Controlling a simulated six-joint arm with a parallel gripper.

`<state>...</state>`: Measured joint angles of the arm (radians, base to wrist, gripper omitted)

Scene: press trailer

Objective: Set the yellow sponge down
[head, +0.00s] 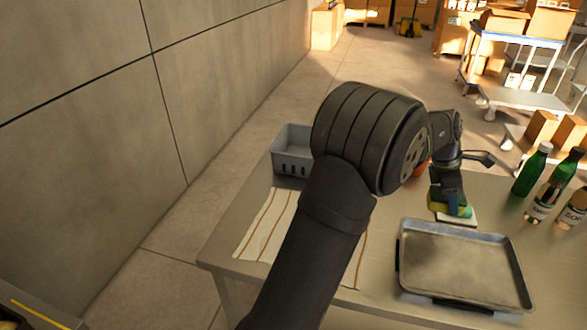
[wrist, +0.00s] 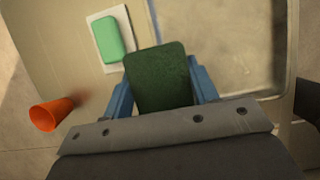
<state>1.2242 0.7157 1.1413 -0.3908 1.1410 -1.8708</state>
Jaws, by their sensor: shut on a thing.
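My gripper (wrist: 162,95) is shut on the sponge, its blue fingers on either side of it. In the wrist view the sponge shows a dark green face (wrist: 160,78). In the head view a yellow part of the sponge (head: 437,207) shows below my gripper (head: 450,200). The sponge is over the table, beside the metal tray (head: 465,265). Whether its underside touches anything is hidden.
A green block (wrist: 113,38) lies on a white pad (wrist: 97,20) close by. An orange cup (wrist: 50,114) is to the left in the wrist view. Green bottles (head: 532,168) stand at the right. A grey basket (head: 291,150) and striped cloth (head: 265,225) lie left.

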